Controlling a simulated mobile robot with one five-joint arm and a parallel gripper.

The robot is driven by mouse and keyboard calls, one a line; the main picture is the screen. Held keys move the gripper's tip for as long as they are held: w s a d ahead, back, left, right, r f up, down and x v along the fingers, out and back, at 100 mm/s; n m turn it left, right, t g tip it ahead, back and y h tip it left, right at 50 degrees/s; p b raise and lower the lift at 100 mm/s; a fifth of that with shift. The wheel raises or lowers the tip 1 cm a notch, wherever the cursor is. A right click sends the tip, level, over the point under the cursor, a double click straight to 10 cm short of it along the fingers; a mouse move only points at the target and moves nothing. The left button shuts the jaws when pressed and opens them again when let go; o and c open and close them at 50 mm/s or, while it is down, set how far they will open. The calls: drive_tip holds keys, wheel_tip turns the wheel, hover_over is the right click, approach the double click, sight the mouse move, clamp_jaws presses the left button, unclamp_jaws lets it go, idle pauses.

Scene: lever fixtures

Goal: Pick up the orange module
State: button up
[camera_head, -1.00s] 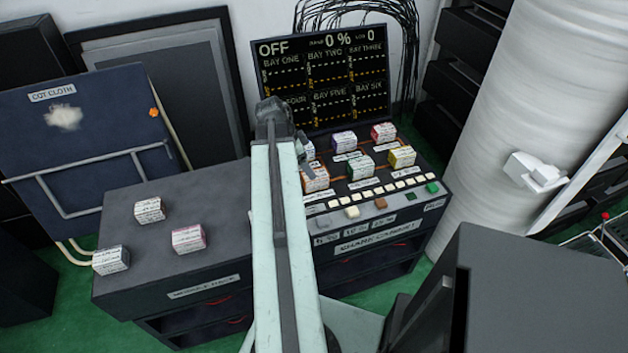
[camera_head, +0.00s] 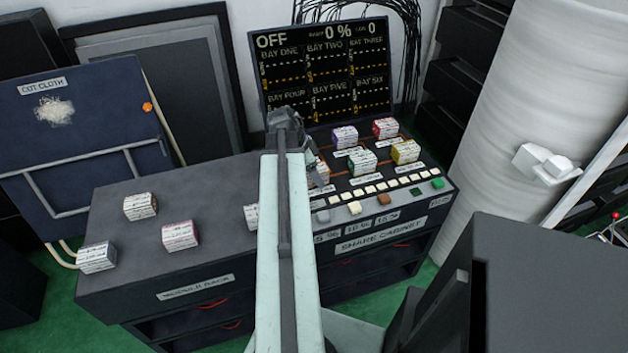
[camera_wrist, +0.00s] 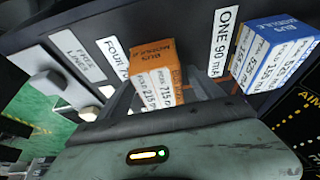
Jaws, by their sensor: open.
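The orange module (camera_wrist: 158,68) is a small block with an orange top and white printed sides. In the wrist view it stands just beyond my gripper (camera_wrist: 188,96), beside the label marked FOUR. The gripper's body hides part of its lower end. In the head view the orange module (camera_head: 321,174) shows only in part, to the right of my arm on the share cabinet. My gripper (camera_head: 308,152) is close to it there, open and empty, and partly hidden by the arm.
A blue module (camera_wrist: 268,50) stands beside the orange one. Purple (camera_head: 345,136), red (camera_head: 385,128), green (camera_head: 362,162) and yellow (camera_head: 405,151) modules fill nearby bays. A display (camera_head: 325,70) rises behind. Several modules sit on the module rack (camera_head: 200,190) at left.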

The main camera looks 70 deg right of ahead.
drive_tip(key=c, duration=1.6)
drive_tip(key=shift+o, duration=0.2)
drive_tip(key=shift+r, duration=0.15)
wheel_tip(320, 180, up, 10)
drive_tip(key=p, duration=1)
